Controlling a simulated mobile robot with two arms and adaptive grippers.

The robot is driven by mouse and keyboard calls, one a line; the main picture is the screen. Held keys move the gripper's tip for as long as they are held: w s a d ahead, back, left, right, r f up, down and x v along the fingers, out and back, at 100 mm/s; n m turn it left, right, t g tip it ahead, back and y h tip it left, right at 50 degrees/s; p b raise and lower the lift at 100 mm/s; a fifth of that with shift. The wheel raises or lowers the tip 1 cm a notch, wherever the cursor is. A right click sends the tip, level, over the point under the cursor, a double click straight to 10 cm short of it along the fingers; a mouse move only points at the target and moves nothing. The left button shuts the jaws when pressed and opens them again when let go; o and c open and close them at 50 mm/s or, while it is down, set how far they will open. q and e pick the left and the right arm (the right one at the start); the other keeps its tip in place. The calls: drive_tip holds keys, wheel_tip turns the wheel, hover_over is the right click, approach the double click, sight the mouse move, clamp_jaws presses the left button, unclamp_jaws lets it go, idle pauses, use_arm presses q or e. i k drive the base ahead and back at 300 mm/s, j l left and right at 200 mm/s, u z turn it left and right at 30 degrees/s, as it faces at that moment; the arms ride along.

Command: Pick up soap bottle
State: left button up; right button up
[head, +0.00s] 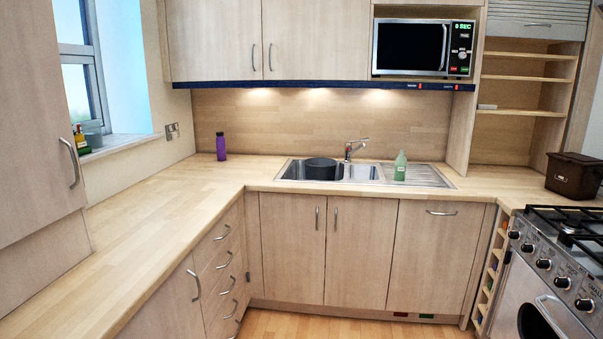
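A green soap bottle (400,166) stands upright at the sink, on the right side near the drainboard. It has a pale label and a narrow top. The steel sink (290,171) is set into the back counter, with a dark pot (320,168) in its left basin. Neither of my grippers shows in the head view.
A purple bottle (221,146) stands at the back left corner of the wooden counter (150,205). The faucet (354,148) rises behind the sink. A brown box (574,175) and the range cooker (560,250) are at the right. The left counter and the floor (340,326) in front look clear.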

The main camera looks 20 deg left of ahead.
sight(401, 161)
drive_tip(key=i+j+u, duration=0.1)
drive_tip(key=i+j, duration=0.15)
drive_tip(key=i, duration=0.15)
drive_tip(key=i+j, duration=0.25)
drive_tip(key=i, duration=0.2)
drive_tip(key=i+j+u, duration=0.15)
drive_tip(key=i, duration=0.25)
drive_tip(key=i+j, duration=0.3)
drive_tip(key=i, duration=0.15)
drive_tip(key=i+j+u, duration=0.15)
drive_tip(key=i, duration=0.3)
